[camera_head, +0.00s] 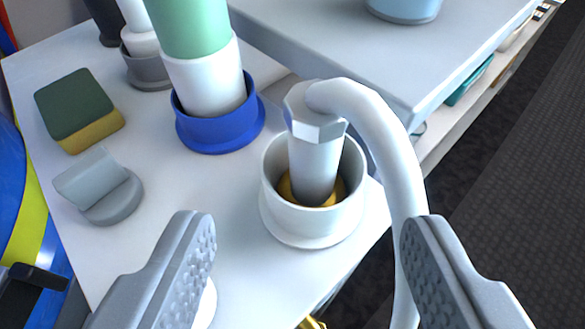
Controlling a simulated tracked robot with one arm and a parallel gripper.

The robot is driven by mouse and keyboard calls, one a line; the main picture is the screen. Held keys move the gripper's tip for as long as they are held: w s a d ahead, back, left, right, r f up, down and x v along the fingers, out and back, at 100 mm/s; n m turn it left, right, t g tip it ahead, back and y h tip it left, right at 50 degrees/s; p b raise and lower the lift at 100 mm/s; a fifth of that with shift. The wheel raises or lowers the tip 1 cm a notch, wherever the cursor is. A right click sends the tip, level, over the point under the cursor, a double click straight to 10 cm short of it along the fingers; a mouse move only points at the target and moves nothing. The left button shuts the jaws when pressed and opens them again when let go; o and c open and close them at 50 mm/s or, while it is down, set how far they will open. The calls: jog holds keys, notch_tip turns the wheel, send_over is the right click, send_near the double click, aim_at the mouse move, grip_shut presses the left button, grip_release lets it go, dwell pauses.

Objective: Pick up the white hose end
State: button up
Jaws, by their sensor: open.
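The white hose end (316,165) stands upright in a white cup-like holder (312,222) with a yellow-orange ring inside. Its top is a faceted white cap, and the white hose (385,140) bends from it to the right and runs down behind my right finger. My gripper (310,245) is open, with one grey textured finger at the lower left and one at the lower right. The holder and hose end appear between and beyond the fingers. Nothing is between the fingertips that I can see gripped. The lower part of the hose end is hidden inside the holder.
A green and white cylinder (200,60) stands in a blue holder (222,130) behind left. A green-yellow sponge (80,110) and a grey knob-like piece (98,188) lie on the white table (160,172). A raised grey shelf (385,55) is at the back right.

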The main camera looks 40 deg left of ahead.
aim_at(319, 152)
jog(key=b+x, duration=0.1)
jog(key=x, duration=0.5)
jog(key=shift+w, duration=0.1)
jog(key=b+x, duration=0.2)
jog(key=x, duration=0.1)
jog(key=shift+w+d+f, duration=0.15)
jog(key=shift+w+f, duration=0.15)
jog(key=shift+f, duration=0.05)
jog(key=shift+x, duration=0.9)
jog(key=shift+r, duration=0.15)
grip_shut()
